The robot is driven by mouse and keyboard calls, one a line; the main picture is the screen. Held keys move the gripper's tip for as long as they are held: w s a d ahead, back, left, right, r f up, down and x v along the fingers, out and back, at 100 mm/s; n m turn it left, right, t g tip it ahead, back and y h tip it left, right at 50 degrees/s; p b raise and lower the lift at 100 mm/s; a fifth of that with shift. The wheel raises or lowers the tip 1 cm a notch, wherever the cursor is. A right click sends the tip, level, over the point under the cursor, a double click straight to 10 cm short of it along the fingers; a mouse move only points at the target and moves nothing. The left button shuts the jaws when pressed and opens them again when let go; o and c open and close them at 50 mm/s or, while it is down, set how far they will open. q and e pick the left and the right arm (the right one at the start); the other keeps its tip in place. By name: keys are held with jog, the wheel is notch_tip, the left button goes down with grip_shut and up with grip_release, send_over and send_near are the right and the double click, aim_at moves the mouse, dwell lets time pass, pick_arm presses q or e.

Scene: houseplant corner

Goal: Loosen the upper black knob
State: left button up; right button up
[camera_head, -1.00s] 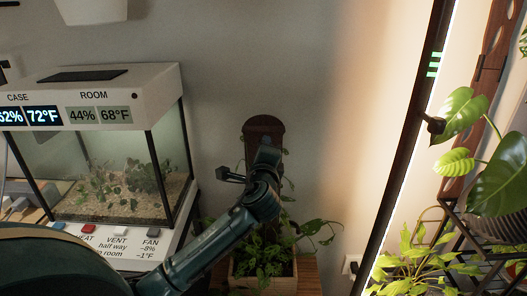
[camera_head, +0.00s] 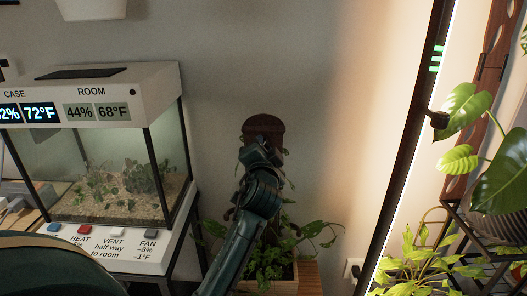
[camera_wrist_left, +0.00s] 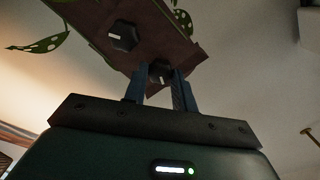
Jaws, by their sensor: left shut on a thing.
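A dark brown board (camera_head: 262,125) with a rounded top stands upright against the wall above a potted plant. In the left wrist view, the board (camera_wrist_left: 160,30) carries two black knobs with white marks. One black knob (camera_wrist_left: 123,37) is free, away from my fingers. The other black knob (camera_wrist_left: 160,72) is between the fingertips of my left gripper (camera_wrist_left: 161,78), which is shut on it near the board's visible end. In the head view, my left gripper (camera_head: 260,150) is at the upper part of the board and hides both knobs. My right gripper is out of view.
A glass terrarium (camera_head: 120,175) with colored buttons at its front stands to the left. A trailing plant in a wooden planter (camera_head: 265,280) is below the board. A lit dark pole (camera_head: 405,150) and a leafy plant stand (camera_head: 470,220) are to the right.

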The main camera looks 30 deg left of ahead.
pick_arm(q)
jog(key=n, duration=0.4)
jog(key=shift+n+b, duration=0.3)
jog(key=shift+n, duration=0.1)
dwell(0.4)
jog(key=o, duration=1)
